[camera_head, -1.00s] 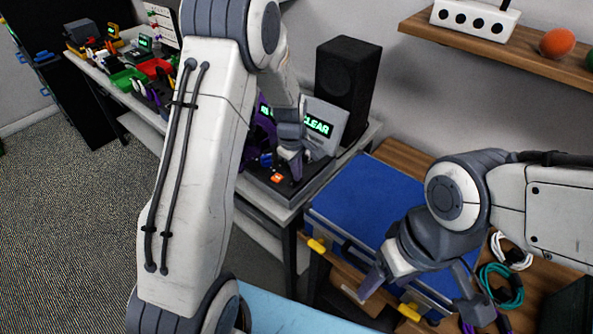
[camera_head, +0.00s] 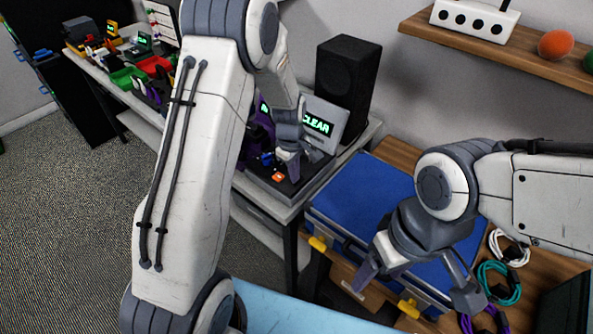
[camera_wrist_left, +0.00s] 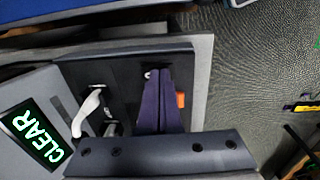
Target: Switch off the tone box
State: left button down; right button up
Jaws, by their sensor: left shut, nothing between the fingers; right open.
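A grey unit with a black sloped top and a screen reading CLEAR (camera_head: 318,123) stands on the bench end; I take it for the tone box. The screen also shows in the left wrist view (camera_wrist_left: 38,136). An orange part (camera_head: 278,177) sits on the front of its top; it shows beside my fingers in the wrist view (camera_wrist_left: 181,100). A silver lever (camera_wrist_left: 90,111) stands on the black top. My left gripper (camera_head: 291,174) is shut and empty over the black top, its fingers (camera_wrist_left: 158,73) partly covering it; contact cannot be told. My right gripper (camera_head: 415,290) is open and empty.
A black speaker (camera_head: 345,85) stands behind the unit. A blue case (camera_head: 365,205) lies on the wooden surface to the right, close to my right gripper. Coiled cables (camera_head: 500,280) lie right of it. A shelf (camera_head: 490,55) hangs above. Coloured bins (camera_head: 128,78) stand farther left.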

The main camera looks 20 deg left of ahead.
pick_arm(q)
jog(key=shift+r+p, duration=0.45)
jog(key=shift+r, duration=0.05)
jog(key=r+p, duration=0.1)
jog(key=r, duration=0.1)
jog(key=r+p, duration=0.2)
jog(key=shift+s+a, duration=0.1)
jog(key=shift+s, duration=0.1)
notch_tip(320, 180, up, 9)
jog(key=s+b, duration=0.1)
jog(key=b, duration=0.1)
jog(key=shift+a, duration=0.25)
jog(key=shift+s, duration=0.1)
